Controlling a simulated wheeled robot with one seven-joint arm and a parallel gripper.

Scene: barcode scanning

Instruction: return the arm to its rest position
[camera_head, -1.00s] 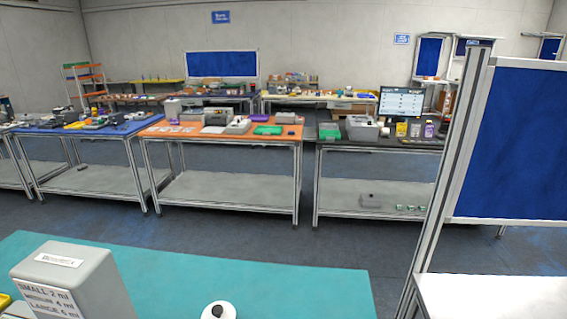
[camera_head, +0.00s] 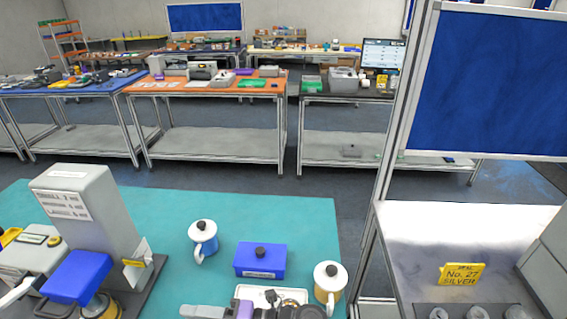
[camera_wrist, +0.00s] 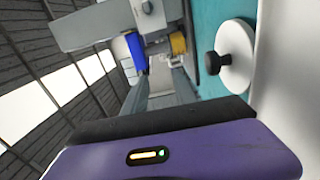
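A dark and purple part (camera_wrist: 180,150) with a small lit indicator fills the bottom of the wrist view; it appears to be my gripper's body. A grey and purple part, probably of my arm, also shows at the bottom edge of the head view (camera_head: 246,309), over the front of the teal table (camera_head: 290,215). No fingertips show clearly, so whether the gripper is open or shut cannot be told. I see no object held. In the wrist view a white lid (camera_wrist: 238,60) with a black knob is close by on the right.
A blue-bodied mug (camera_head: 202,242), a blue box (camera_head: 260,260) and a yellow-bodied mug (camera_head: 329,284) stand near the arm. A tall grey machine (camera_head: 90,210) is at left. A framed blue board (camera_head: 490,85) rises at right. The table's back middle is clear.

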